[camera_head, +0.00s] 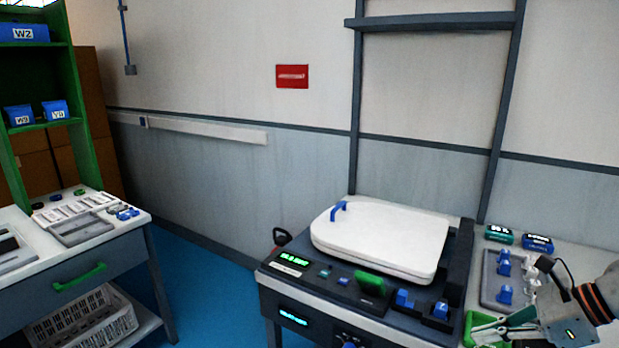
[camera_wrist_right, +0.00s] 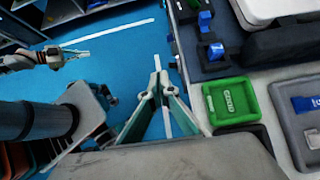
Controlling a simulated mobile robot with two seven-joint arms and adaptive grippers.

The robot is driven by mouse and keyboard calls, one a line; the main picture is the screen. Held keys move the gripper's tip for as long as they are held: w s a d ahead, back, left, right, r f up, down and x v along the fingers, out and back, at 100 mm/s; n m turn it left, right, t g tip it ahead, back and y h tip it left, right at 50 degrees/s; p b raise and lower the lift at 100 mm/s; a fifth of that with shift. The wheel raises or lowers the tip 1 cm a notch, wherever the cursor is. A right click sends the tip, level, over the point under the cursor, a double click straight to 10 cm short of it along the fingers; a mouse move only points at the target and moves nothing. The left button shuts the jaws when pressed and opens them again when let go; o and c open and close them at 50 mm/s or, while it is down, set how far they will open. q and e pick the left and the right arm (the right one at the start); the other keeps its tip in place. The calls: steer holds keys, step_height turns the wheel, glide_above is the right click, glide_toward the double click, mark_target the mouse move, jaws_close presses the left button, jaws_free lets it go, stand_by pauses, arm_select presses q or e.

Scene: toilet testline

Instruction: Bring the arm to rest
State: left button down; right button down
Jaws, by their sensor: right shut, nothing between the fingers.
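My right arm comes in at the lower right of the head view. Its gripper (camera_head: 480,333) is over the green tray at the right end of the bench. In the right wrist view, my right gripper (camera_wrist_right: 158,75) has its fingertips together with nothing between them, over the blue floor beside the bench edge. My left gripper (camera_wrist_right: 72,56) shows small at the left of the wrist view, over the floor; its jaws are too small to read. It is not in the head view.
The green tray (camera_wrist_right: 230,102) and a grey tray (camera_head: 495,290) with blue parts lie close to my right gripper. A test station with a white lid (camera_head: 380,240) stands left of them. A side table (camera_head: 110,262) is at far left. Blue floor (camera_head: 200,285) between is clear.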

steer(key=s+a+f+m+t+y, duration=0.2)
steer(key=a+m+t+y, duration=0.2)
steer(key=a+m+y, duration=0.7)
step_height(320, 180, down, 17)
steer(key=s+m+t+h, duration=0.3)
steer(key=m+t+h, duration=0.4)
steer(key=m+h, duration=1.15)
steer(key=s+a+f+m+g+y, duration=0.2)
steer(key=s+f+m+g, duration=0.3)
steer(key=s+f+m, duration=0.6)
step_height(320, 180, down, 3)
steer(key=m, duration=0.3)
steer(key=shift+s+r+p, duration=0.2)
steer(key=shift+s+p, duration=0.15)
